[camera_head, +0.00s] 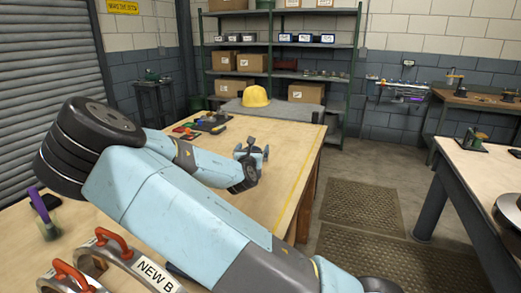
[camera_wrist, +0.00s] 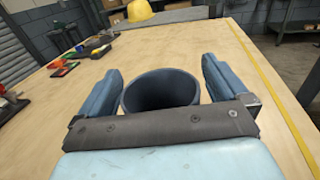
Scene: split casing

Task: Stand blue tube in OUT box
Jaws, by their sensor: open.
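The blue tube (camera_wrist: 160,91) stands with its round open mouth up, between the fingers of my gripper (camera_wrist: 161,68) in the wrist view. My gripper is open, with one finger on each side of the tube; I cannot tell whether either finger touches it. In the head view my gripper (camera_head: 252,151) is low over the far right part of the wooden table, and the tube cannot be made out clearly there. I cannot pick out a box marked OUT in either view.
The wooden table (camera_head: 285,185) has a yellow line along its right side. A yellow hard hat (camera_head: 255,97) and small coloured items (camera_head: 205,123) lie farther back. Red-handled grey parts with a "NEW B" label (camera_head: 155,273) are at the near edge. A purple-topped item (camera_head: 36,199) stands at left.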

